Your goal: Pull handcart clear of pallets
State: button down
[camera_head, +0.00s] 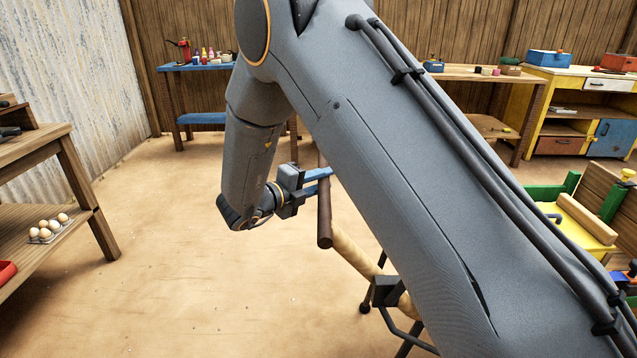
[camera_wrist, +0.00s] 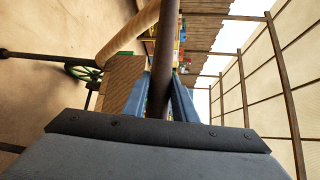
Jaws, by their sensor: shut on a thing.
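My gripper (camera_head: 318,181) has blue jaws shut on a dark brown crossbar handle (camera_head: 324,222) near the picture's middle. The wrist view shows the same handle (camera_wrist: 164,60) running between the jaws (camera_wrist: 170,97). The handle belongs to the handcart, whose tan shaft (camera_head: 353,251) slopes down right to a black bracket and thin black legs. My arm hides much of the cart. A yellow bed with green posts (camera_head: 580,232) shows at the right; I cannot tell whether it joins the shaft. No pallets can be made out clearly.
A wooden shelf table (camera_head: 72,165) with eggs (camera_head: 48,228) stands at the left. A blue bench (camera_head: 205,67), a wooden table (camera_head: 480,73) and a yellow cabinet (camera_head: 585,90) line the back. The sandy floor (camera_head: 170,270) at left and centre is clear.

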jog(key=shift+a, duration=0.25)
jog(key=c, duration=1.5)
grip_release()
jog(key=shift+a, duration=0.2)
jog(key=shift+o, duration=0.2)
jog(key=shift+d, duration=0.2)
jog(key=v, duration=0.7)
jog(key=shift+s+a, duration=0.25)
jog(key=shift+s, duration=0.05)
